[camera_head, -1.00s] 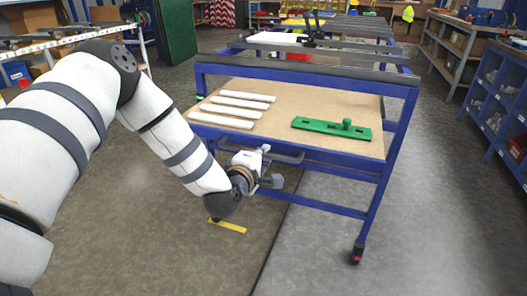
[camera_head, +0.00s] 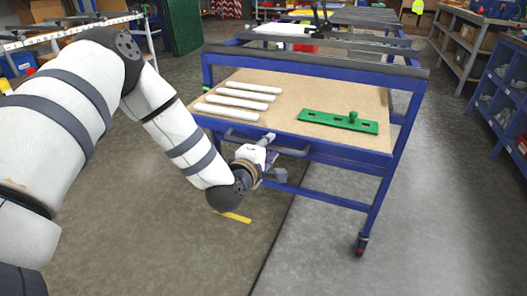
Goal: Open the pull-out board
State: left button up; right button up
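The pull-out board (camera_head: 300,97) is a tan wooden panel in a blue-framed cart, with a blue front edge. A grey bar handle (camera_head: 233,136) runs along that front edge. My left gripper (camera_head: 270,156) is at the middle of the handle, one finger at about handle height and the other lower. Its wrist hides part of it, and I cannot tell whether it grips the handle. My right gripper is out of view.
The blue cart frame (camera_head: 385,180) stands on a caster (camera_head: 361,243). A blue shelf unit (camera_head: 497,95) stands at the right and a white-railed rack (camera_head: 60,40) at the back left.

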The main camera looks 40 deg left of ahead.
pick_arm(q)
jog(key=v, duration=1.1)
jog(key=shift+a, duration=0.1)
jog(key=s+d+f+m+g+h+p, duration=0.1)
jog(key=s+d+f+m+g+h, duration=0.15)
jog(key=s+d+f+m, duration=0.3)
jog(key=s+d+f+m+g+h, duration=0.2)
jog(key=s+d+f+m+g, duration=0.15)
jog(key=s+f, duration=0.4)
jog(key=s+f+m+g, duration=0.2)
jog(key=s+m+g, duration=0.1)
jog(key=s, duration=0.5)
jog(key=s+f+m+g+p, duration=0.1)
jog(key=s+f+m+g, duration=0.2)
jog(key=s, duration=0.6)
jog(key=s+f+m+g, duration=0.3)
jog(key=s+m+g, duration=0.2)
jog(key=s, duration=0.3)
jog(key=shift+s+f+g+y+p, duration=0.15)
jog(key=shift+s+g+y+p, duration=0.05)
jog(key=shift+g+y+p, duration=0.2)
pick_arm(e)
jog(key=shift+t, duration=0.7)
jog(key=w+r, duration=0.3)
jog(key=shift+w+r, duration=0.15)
